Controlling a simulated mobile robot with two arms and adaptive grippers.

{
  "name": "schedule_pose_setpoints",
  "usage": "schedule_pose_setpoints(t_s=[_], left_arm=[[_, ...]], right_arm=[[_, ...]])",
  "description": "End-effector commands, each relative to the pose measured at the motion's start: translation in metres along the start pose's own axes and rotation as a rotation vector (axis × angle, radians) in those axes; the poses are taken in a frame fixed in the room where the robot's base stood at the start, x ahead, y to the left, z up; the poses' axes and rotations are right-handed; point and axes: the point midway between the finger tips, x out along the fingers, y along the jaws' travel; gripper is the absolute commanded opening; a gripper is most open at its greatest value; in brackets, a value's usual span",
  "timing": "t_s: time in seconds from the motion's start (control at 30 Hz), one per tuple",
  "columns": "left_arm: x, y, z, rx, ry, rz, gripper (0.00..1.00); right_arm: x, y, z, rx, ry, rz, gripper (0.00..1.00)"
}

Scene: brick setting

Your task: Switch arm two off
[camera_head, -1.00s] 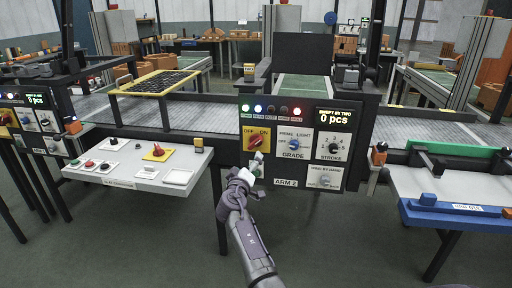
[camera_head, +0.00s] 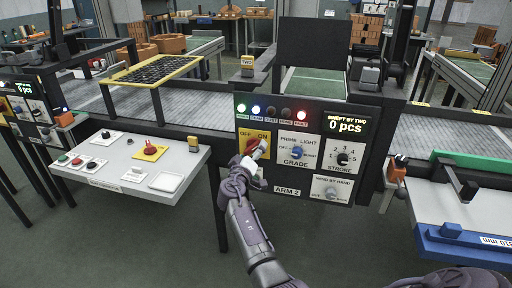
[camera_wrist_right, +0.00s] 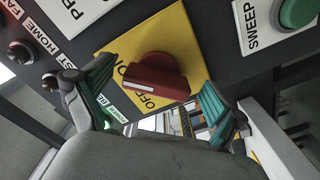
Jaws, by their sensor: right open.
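The ARM 2 control panel (camera_head: 300,150) faces me in the head view. Its red rotary switch (camera_head: 251,146) sits on a yellow OFF/ON plate (camera_head: 243,134), partly covered by my right gripper (camera_head: 256,152). In the wrist view the red switch (camera_wrist_right: 155,77) lies between the two open fingers of my right gripper (camera_wrist_right: 157,82), with a gap visible on each side. Part of the yellow plate (camera_wrist_right: 180,30) shows behind it; its lettering is partly hidden. Lamps (camera_head: 271,109) on the panel's top row show green, bluish and red. My left gripper is out of view.
The GRADE knob (camera_head: 297,152), STROKE knob (camera_head: 342,158) and a grey lower knob (camera_head: 331,192) are close by on the right. A green button (camera_wrist_right: 298,11) is near the switch in the wrist view. A white console (camera_head: 125,185) stands to the left.

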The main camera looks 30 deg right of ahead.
Motion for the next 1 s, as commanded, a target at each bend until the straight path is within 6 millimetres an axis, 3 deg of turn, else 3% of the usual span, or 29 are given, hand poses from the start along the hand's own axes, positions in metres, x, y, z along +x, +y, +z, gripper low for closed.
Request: schedule_pose_setpoints(t_s=[0.23,0.6,1.0], left_arm=[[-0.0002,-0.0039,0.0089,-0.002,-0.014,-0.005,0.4],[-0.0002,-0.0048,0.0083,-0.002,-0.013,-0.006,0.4],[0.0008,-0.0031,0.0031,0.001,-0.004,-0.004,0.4]], right_arm=[[-0.0004,-0.0005,0.0001,0.0,0.0,0.0,0.96],[-0.0002,-0.0003,0.0001,0.0,0.0,0.0,0.36],[-0.0002,0.0002,0.0004,-0.083,0.0,0.0,0.36]])
